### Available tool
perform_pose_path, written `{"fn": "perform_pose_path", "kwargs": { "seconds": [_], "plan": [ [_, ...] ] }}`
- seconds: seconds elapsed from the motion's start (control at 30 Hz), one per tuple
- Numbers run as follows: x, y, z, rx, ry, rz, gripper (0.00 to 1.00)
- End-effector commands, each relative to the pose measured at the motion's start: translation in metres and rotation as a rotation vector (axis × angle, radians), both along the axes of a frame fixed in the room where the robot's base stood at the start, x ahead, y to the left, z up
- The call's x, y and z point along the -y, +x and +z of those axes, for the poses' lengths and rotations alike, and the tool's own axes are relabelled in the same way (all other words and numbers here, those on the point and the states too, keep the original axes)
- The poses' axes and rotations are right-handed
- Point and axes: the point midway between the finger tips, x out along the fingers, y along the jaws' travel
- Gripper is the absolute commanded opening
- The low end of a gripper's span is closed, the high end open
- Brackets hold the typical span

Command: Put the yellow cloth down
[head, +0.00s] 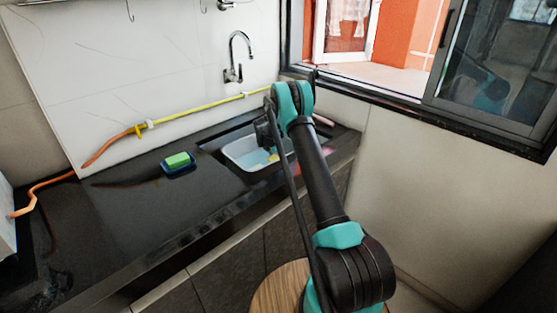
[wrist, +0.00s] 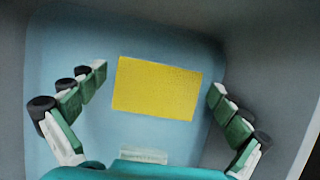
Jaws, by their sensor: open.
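The yellow cloth (wrist: 158,88) shows in the wrist view as a flat yellow rectangle inside a pale blue-white basin (wrist: 85,30). My gripper (wrist: 158,79) is open, its green-padded fingers spread to the left and right of the cloth with gaps on both sides. I see no finger touching the cloth. In the head view my arm reaches down over the white basin (head: 237,151), which sits in the dark sink. A small patch of yellow cloth (head: 273,158) shows in it there; my arm partly hides the basin, and the fingertips are not clear.
A green sponge (head: 177,159) sits on a blue dish on the dark counter (head: 130,205), left of the sink. A tap (head: 236,58) rises behind the sink. A yellow-orange hose (head: 190,112) runs along the wall. A round wooden stool top (head: 275,292) is below the counter.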

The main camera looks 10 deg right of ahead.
Motion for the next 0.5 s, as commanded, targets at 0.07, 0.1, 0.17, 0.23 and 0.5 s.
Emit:
{"fn": "perform_pose_path", "kwargs": {
  "seconds": [0.07,0.1,0.17,0.23,0.5],
  "plan": [
    [-0.002,-0.001,0.007,0.0,0.0,0.001,1.0],
    [-0.004,-0.002,0.011,0.0,0.0,0.001,1.0],
    [-0.007,-0.004,0.021,0.0,0.0,0.001,1.0],
    [-0.011,-0.007,0.033,0.0,0.0,0.001,1.0],
    [-0.029,-0.019,0.084,0.0,0.0,0.001,1.0]
  ]
}}
